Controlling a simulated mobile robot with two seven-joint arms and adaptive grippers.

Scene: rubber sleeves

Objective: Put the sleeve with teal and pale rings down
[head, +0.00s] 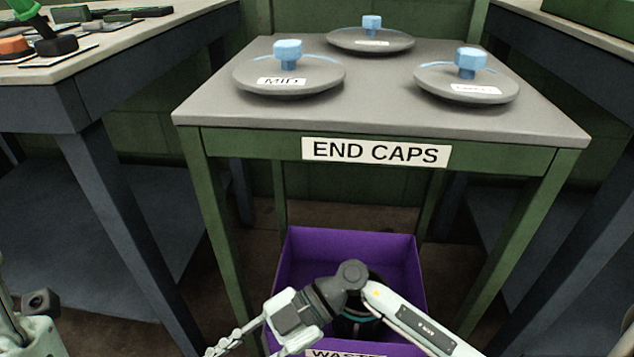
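A dark round thing with a teal band (352,327) shows in the purple bin in the head view, partly covered by my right arm. It may be the sleeve with teal and pale rings, but I cannot make out its pale rings. My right gripper (226,345) reaches down-left across the bin's front left. Its fingertips run to the bottom edge, and I see nothing between them. I cannot tell how far it is open. Part of my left gripper (12,310) shows at the lower left edge, cut off, its fingers not clear.
The purple waste bin (400,247) stands under the front of the table labelled END CAPS (390,115). On that table lie several grey caps with blue knobs, one marked MID (290,77). Another table (110,45) with small parts stands at the left, one more at the right.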

